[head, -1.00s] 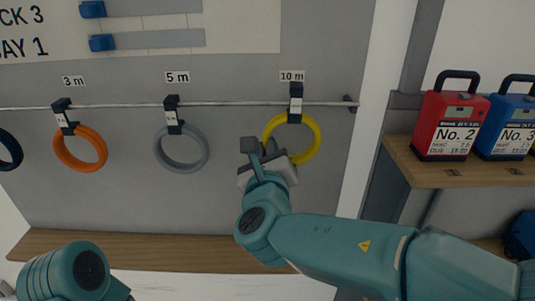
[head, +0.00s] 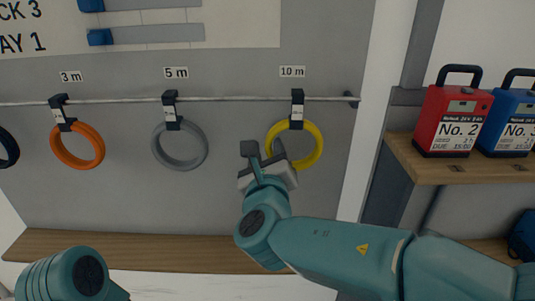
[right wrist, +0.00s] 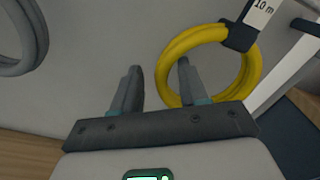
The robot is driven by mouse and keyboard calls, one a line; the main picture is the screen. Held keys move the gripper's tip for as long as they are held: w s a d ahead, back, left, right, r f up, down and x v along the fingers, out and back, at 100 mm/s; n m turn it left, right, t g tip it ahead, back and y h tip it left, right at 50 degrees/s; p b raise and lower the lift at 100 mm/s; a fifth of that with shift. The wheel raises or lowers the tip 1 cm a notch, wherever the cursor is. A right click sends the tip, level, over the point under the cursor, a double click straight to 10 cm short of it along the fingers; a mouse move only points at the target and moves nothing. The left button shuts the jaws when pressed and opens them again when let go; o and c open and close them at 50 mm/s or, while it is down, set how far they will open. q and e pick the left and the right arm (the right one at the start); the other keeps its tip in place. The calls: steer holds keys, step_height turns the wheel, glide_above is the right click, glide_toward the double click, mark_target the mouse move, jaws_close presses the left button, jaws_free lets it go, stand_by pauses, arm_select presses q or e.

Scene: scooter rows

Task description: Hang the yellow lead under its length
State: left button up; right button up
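The yellow lead (head: 317,146) is a coiled ring hanging from a black hook (head: 297,108) on the rail, below the "10 m" label (head: 292,72). It also shows in the right wrist view (right wrist: 248,75) with its black strap and a white "10 m" tag. My right gripper (head: 263,153) is just left of the coil and a little below the hook.
An orange coil (head: 77,160) hangs under "3 m" and a grey coil (head: 180,161) under "5 m" on the metal rail (head: 230,100). A wooden ledge (head: 140,250) runs below. Red (head: 450,123) and blue (head: 508,125) cases stand on a shelf (head: 460,172) at right.

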steer(key=shift+s+f, duration=0.1)
steer(key=s+b, duration=0.3)
steer(key=s, duration=1.3)
steer(key=w+d+f+m+g+h, duration=0.1)
steer(key=d+f+m+g, duration=0.2)
steer(key=f, duration=0.7)
steer(key=w+d+f+m+g+h, duration=0.1)
steer(key=f+m+g, duration=0.3)
steer(key=f, duration=0.6)
steer(key=s+d+f+n+g+y, duration=0.2)
steer(key=s+f+n, duration=0.3)
steer(key=f+n, duration=0.6)
steer(key=s+d+f+n+g+y, duration=0.2)
steer(key=s+f+n+g, duration=0.3)
steer(key=f+n, duration=0.6)
steer(key=s+d+f+n+g+y, duration=0.2)
steer(key=s+d+f+n+g, duration=0.1)
steer(key=f+n, duration=0.8)
steer(key=shift+s+d+n+g+p, duration=0.3)
steer(key=shift+s+d+n+p, duration=0.15)
steer(key=shift+s+n, duration=0.8)
